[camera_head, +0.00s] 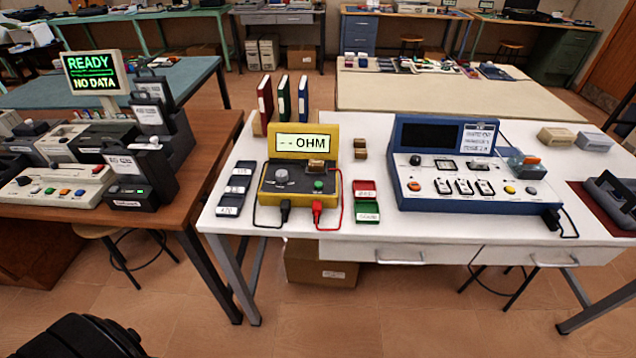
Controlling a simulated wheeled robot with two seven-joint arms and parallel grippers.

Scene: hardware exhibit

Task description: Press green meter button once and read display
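The yellow meter (300,206) stands on the white table, left of the blue device. Its raised display (302,142) reads "-- OHM" in dark letters on a pale lit screen. The green button (318,185) is on the right of its sloping face, uncovered. A grey dial (281,177) is on the left of the face. A small brown block (317,167) sits above the green button. A black plug (285,210) and a red plug (317,208) with leads are at the front edge. Neither of my grippers is identifiable in view.
A blue device (470,185) with a dark screen stands to the right. Dark trays (235,188) lie left of the meter; red (365,188) and green (367,211) trays lie right. Upright books (284,98) stand behind. The white table's front edge before the meter is clear.

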